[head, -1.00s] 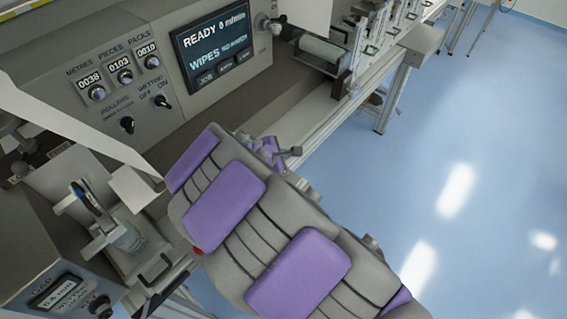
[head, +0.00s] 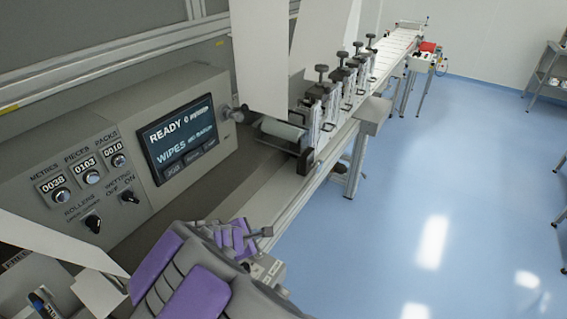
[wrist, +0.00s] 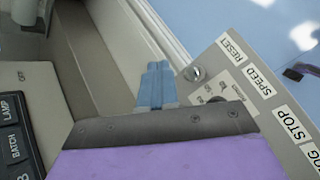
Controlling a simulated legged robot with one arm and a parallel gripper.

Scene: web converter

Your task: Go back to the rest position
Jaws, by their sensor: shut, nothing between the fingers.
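My gripper (wrist: 154,72) shows in the wrist view as two blue-grey fingers lying together, empty. They point up the picture, over a beige machine surface, beside a light panel (wrist: 238,72) labelled RESET, SPEED and STOP. I cannot tell whether they touch anything. In the head view my grey and purple arm reaches in from the bottom, its far end in front of the machine's lower edge. The fingers cannot be made out there.
A control panel with a READY screen (head: 181,140) and rotary knobs stands at left. A white web (head: 258,55) hangs above a roller (head: 280,130). Several clamped units run toward the back. Open blue floor (head: 450,190) lies at right.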

